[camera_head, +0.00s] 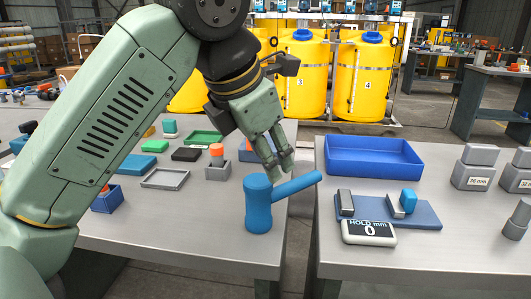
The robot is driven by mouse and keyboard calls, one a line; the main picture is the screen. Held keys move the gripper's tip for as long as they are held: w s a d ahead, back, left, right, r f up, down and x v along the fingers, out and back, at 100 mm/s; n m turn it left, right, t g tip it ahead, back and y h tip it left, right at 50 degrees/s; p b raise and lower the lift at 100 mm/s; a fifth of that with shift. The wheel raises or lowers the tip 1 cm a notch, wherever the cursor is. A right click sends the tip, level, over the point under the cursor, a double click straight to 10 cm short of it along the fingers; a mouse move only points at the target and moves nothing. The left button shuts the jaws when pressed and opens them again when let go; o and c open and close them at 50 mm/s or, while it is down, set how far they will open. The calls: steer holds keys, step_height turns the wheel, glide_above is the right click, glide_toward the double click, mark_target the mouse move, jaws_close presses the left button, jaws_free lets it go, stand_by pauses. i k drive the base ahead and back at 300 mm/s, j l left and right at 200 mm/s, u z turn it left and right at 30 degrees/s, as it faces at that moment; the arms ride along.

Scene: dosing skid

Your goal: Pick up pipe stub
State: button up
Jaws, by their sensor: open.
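The blue pipe stub (258,208) stands near the right edge of the left table. It has a thick upright cylinder and a thinner branch that slants up to the right, past the table edge. My gripper (280,172) is open and points down, just above and behind the place where the branch meets the cylinder. Its fingertips look close to the branch. I cannot tell whether they touch it, and nothing shows held between them.
A gap separates the left table (215,235) from the right table (440,250). The right table bears a blue tray (375,168), a blue board (425,213) with small parts, a display (368,232) reading 0 and grey blocks (475,168). Small trays and blocks lie behind my arm.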

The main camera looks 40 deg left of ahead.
mark_target(217, 161)
steer(key=u, duration=1.35)
